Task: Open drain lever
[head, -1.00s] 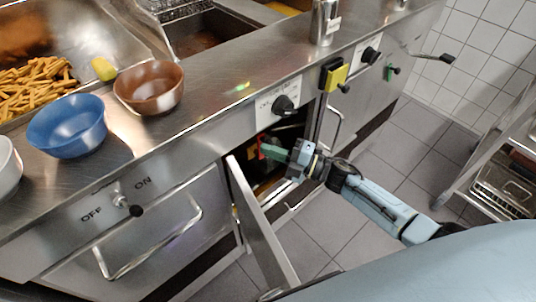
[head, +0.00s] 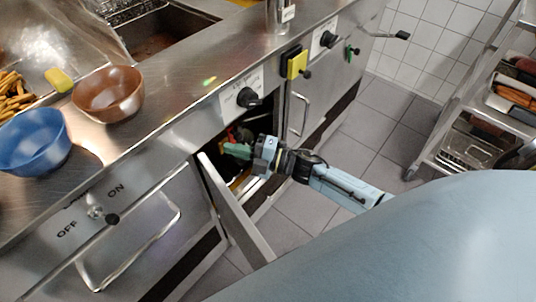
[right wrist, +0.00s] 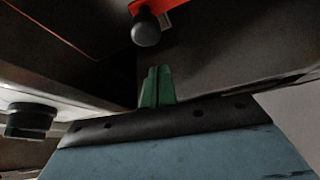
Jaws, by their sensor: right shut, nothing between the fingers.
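The drain lever is a red bar (right wrist: 185,12) with a black round knob (right wrist: 146,30) at its end, seen at the top of the right wrist view. In the head view a bit of red (head: 233,133) shows inside the open cabinet under the counter. My right gripper (head: 237,151) reaches into the cabinet opening. Its green fingers (right wrist: 156,86) are shut and empty. In the right wrist picture they are just below the knob, apart from it as far as I can tell. My left gripper is not in view.
The cabinet door (head: 236,208) stands open to the left of my right arm. A black control knob (head: 248,97) sticks out of the panel above the opening. A blue bowl (head: 36,141) and a brown bowl (head: 108,93) stand on the counter. A rack (head: 480,110) stands at right.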

